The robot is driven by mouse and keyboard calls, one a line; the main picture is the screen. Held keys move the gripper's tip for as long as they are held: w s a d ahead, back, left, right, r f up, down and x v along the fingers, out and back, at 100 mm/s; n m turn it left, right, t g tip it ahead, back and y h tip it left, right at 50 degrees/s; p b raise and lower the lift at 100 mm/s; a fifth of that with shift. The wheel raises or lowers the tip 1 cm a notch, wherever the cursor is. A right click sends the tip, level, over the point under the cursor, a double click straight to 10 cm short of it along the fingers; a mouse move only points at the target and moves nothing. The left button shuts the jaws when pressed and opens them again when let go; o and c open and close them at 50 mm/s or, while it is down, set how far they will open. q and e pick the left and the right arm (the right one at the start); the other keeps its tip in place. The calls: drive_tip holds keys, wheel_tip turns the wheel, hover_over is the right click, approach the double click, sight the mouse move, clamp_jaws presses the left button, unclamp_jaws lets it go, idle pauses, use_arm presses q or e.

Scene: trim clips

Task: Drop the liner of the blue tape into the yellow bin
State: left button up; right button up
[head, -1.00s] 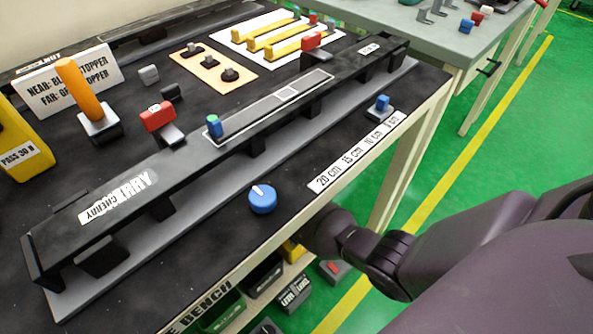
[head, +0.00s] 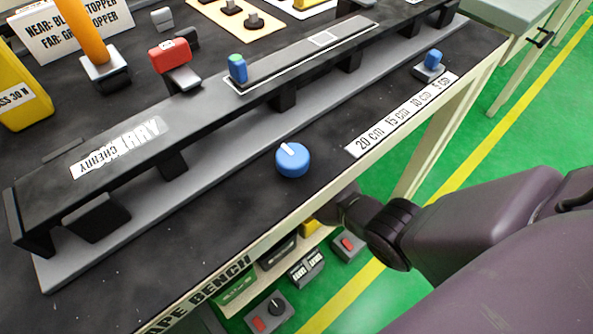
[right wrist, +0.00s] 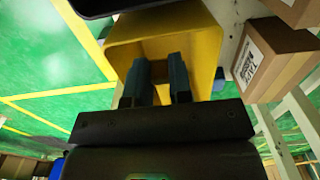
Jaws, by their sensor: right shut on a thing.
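In the right wrist view the yellow bin (right wrist: 203,35) opens around my right gripper (right wrist: 157,68). Its two dark fingers are inside the bin's outline, shut on a small brownish piece (right wrist: 158,73) that I take for the liner; it is shaded and hard to make out. In the head view my right arm reaches down past the bench's front edge, and its gripper is hidden. A bit of yellow (head: 309,227), perhaps the bin, shows below the edge. I cannot pick out the blue tape for certain; a blue piece with a green top (head: 237,68) stands on the black rail (head: 150,136). My left gripper is out of view.
A round blue knob (head: 292,161) sits near the bench's front edge. A red block (head: 170,57) and an orange handle (head: 82,32) stand behind the rail. Control boxes (head: 270,312) sit below the edge. Cardboard boxes (right wrist: 272,58) stand right of the bin in the wrist view.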

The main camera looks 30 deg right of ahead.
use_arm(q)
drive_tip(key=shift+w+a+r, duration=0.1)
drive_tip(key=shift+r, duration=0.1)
use_arm(e)
drive_tip(key=o, duration=0.9)
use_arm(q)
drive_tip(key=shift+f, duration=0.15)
use_arm(e)
drive_tip(key=r+p, duration=0.1)
drive_tip(key=r, duration=0.2)
drive_tip(key=r+p, duration=0.2)
drive_tip(key=r, duration=0.1)
drive_tip(key=r+p, duration=0.2)
drive_tip(key=r, duration=0.1)
drive_tip(key=shift+w+r, duration=0.25)
drive_tip(key=shift+r, duration=0.15)
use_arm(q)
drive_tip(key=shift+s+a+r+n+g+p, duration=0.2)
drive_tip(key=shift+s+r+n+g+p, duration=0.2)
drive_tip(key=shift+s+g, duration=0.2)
use_arm(e)
drive_tip(key=shift+s+r, duration=0.25)
drive_tip(key=shift+r, duration=0.3)
drive_tip(key=shift+f, duration=0.1)
